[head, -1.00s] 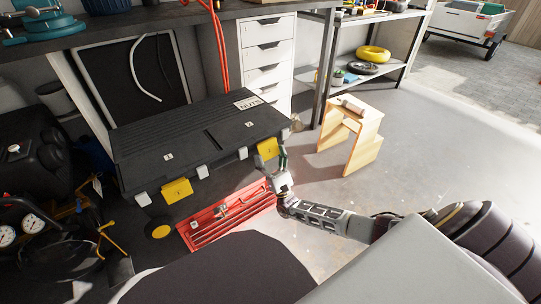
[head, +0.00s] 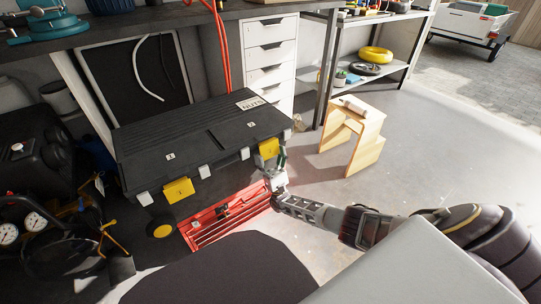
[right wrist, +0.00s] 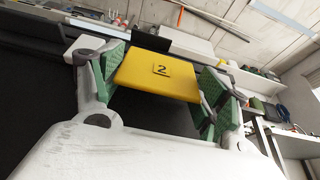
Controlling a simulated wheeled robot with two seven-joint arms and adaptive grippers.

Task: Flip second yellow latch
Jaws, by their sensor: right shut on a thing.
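The black toolbox (head: 205,160) marked NUTS stands under the workbench with its lid down. The first yellow latch (head: 179,190) hangs at the left of the front. My right gripper (head: 277,166) is at the second latch, its green-padded fingers (right wrist: 160,80) on either side of it and shut on it. The fingers partly cover the latch in the head view. My left gripper is not in view.
A red tool tray (head: 228,217) lies on the floor in front of the toolbox. A wooden step stool (head: 352,138) stands to the right. White drawers (head: 270,60) are behind. Floor between toolbox and stool is clear.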

